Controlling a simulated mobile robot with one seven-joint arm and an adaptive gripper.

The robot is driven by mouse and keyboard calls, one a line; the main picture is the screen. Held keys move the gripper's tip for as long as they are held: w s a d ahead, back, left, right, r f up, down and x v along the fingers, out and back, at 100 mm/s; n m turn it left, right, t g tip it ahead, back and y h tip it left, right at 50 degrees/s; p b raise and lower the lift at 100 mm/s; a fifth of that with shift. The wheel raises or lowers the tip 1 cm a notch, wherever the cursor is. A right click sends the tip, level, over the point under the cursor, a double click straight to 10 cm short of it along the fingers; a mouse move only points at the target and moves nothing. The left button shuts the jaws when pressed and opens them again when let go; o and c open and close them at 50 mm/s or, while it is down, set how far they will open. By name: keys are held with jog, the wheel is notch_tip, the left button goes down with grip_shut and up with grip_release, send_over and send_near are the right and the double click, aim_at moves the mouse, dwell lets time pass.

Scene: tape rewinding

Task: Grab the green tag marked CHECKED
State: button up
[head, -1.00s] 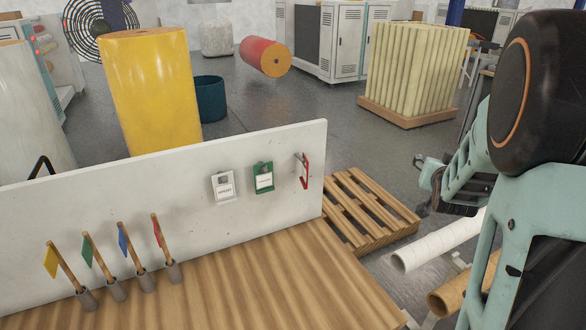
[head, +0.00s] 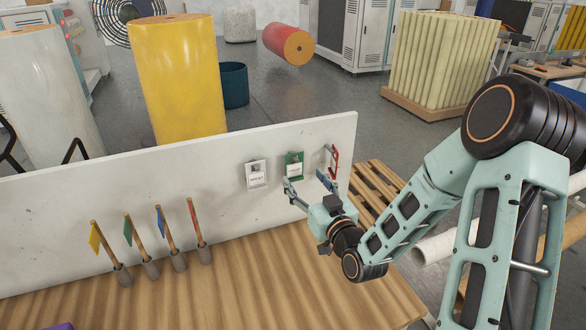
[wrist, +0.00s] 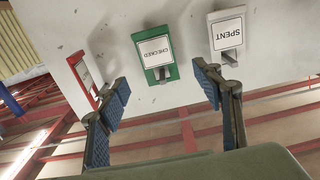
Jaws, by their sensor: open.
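The green CHECKED tag (head: 294,166) hangs on the white upright board, between the white SPENT tag (head: 257,174) and a red-framed tag (head: 332,160). In the wrist view the green tag (wrist: 155,54) appears upside down and its label is readable. My gripper (head: 307,185) is open and empty, just in front of the board. In the wrist view its two fingers (wrist: 165,95) are spread wide. The green tag lies ahead between them, apart from both. The SPENT tag (wrist: 228,30) is near the right finger and the red-framed tag (wrist: 87,78) near the left finger.
The white board (head: 120,215) stands along the back of the wooden table (head: 240,290). Several small flags in grey holders (head: 150,268) stand on the table at left. A wooden pallet (head: 376,185) lies on the floor behind the board's right end.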

aim_at(295, 163)
jog(key=shift+p+x, duration=1.05)
jog(key=shift+x, duration=2.2)
jog(key=shift+d, duration=0.1)
jog(key=shift+c, duration=0.4)
jog(key=c, duration=0.9)
jog(key=shift+o, duration=0.2)
jog(key=shift+w+r+b, duration=0.15)
jog(key=shift+r+b, duration=0.15)
jog(key=shift+b, duration=0.05)
